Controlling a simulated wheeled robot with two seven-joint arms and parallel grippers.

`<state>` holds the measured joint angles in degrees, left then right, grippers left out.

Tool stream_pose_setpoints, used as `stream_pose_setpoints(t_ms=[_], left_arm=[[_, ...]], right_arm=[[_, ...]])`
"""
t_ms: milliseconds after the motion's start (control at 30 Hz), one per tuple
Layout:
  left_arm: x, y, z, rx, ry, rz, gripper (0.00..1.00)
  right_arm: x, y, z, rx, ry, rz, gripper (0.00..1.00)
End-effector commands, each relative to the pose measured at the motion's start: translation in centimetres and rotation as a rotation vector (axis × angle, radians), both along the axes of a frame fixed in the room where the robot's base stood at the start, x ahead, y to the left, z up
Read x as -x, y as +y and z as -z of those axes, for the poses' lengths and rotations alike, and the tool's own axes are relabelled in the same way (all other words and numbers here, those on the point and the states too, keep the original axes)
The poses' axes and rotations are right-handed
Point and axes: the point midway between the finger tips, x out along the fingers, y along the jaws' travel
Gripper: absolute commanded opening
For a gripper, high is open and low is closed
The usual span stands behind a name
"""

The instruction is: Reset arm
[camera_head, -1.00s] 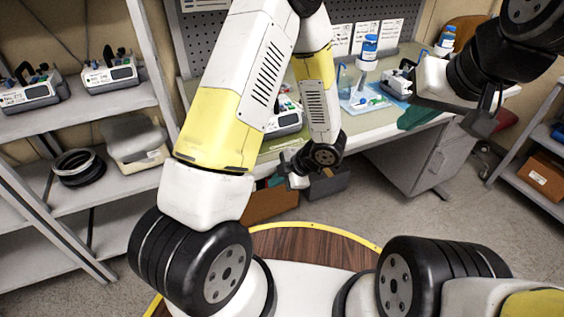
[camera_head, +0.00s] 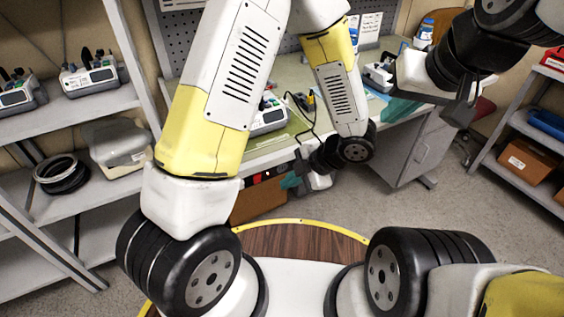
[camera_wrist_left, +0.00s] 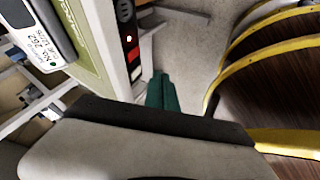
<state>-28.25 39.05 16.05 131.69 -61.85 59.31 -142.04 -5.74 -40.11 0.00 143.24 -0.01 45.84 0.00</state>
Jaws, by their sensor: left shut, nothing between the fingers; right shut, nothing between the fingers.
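My left arm (camera_head: 215,85) comes in from the left, rises, and bends down to the front of the workbench. My left gripper (camera_head: 306,170) is small and dark there, low by the bench's front edge, shut and empty. My right gripper (camera_head: 468,92) is raised at the upper right, in front of the bench's right part in the picture, shut and empty.
The workbench (camera_head: 290,150) carries an infusion pump (camera_head: 268,117); a pump (camera_wrist_left: 28,30) shows in the left wrist view. Shelves with pumps (camera_head: 92,77) stand left, another rack (camera_head: 540,140) right. Open floor (camera_head: 440,215) lies between.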

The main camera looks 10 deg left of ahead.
Motion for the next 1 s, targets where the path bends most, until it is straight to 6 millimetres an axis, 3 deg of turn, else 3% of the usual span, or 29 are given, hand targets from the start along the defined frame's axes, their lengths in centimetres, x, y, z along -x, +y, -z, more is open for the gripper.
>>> stream_pose_setpoints(t_ms=[700,767,867,1000], left_arm=[[0.2,-0.3,-1.2,0.013,-0.025,-0.046,0.0],[0.1,0.2,-2.1,0.04,-0.072,-0.13,0.0],[0.0,1.8,-4.6,0.119,-0.208,-0.388,0.0],[0.6,4.4,-9.1,0.273,-0.465,-0.92,0.0]], right_arm=[[0.0,0.0,0.0,0.0,0.0,0.0,0.0],[0.0,0.0,0.0,0.0,0.0,0.0,0.0],[0.0,0.0,0.0,0.0,0.0,0.0,0.0],[0.0,0.0,0.0,0.0,0.0,0.0,0.0]])
